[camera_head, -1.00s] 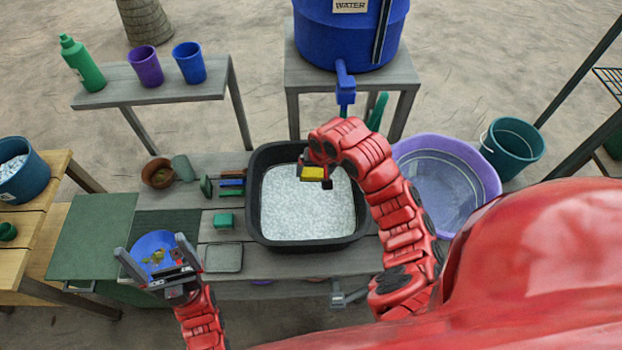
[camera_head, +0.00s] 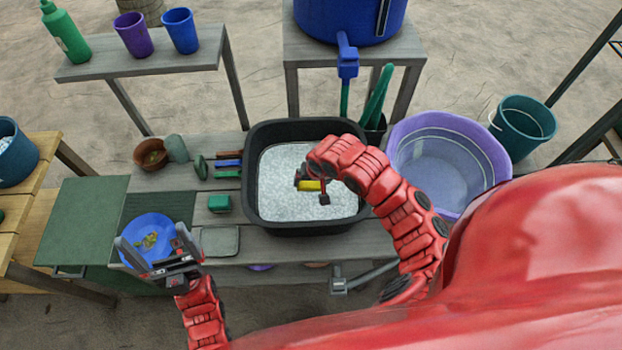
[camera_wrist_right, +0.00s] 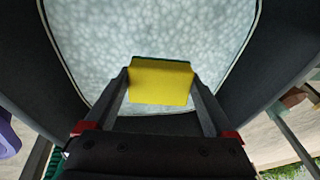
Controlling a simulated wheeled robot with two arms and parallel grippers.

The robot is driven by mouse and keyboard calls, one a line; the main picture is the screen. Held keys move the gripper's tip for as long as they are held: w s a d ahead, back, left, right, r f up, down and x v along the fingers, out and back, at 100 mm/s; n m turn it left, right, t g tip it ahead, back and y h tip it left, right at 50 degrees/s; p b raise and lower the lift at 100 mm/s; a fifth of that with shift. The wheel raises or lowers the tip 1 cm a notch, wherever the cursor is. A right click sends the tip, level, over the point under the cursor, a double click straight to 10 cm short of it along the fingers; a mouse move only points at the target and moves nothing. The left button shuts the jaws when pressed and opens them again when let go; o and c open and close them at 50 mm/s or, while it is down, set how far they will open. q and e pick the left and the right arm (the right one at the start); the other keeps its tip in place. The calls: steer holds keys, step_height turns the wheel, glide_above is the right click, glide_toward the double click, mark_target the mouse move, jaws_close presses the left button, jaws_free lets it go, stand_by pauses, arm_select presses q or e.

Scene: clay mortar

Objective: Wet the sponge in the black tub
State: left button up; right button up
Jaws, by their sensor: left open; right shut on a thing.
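The black tub (camera_head: 250,190) stands on the grey bench, filled with white, foamy-looking contents (camera_head: 285,205). My right gripper (camera_head: 312,187) is inside the tub's outline, shut on the yellow sponge (camera_head: 308,185). In the right wrist view the sponge (camera_wrist_right: 161,82) sits between the two fingers (camera_wrist_right: 160,88), with a dark green strip along its far edge. The foamy surface lies behind it; I cannot tell whether the sponge touches it. My left gripper (camera_head: 150,245) is open and empty, over or in front of a blue bowl (camera_head: 150,228) with small greenish bits in it.
A purple basin (camera_head: 495,185) stands right of the tub and a teal bucket (camera_head: 523,125) beyond it. A blue water barrel (camera_head: 345,20) with a tap (camera_head: 347,62) is behind. Brushes (camera_head: 228,163), a green block (camera_head: 219,203) and a brown pot (camera_head: 150,154) lie left of the tub.

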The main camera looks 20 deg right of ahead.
step_height(320, 180, down, 8)
steer(key=b, duration=0.5)
stand_by(0.7)
step_height(320, 180, up, 17)
steer(key=p, duration=1.2)
steer(key=shift+f+p, duration=0.15)
steer(key=shift+p, duration=0.15)
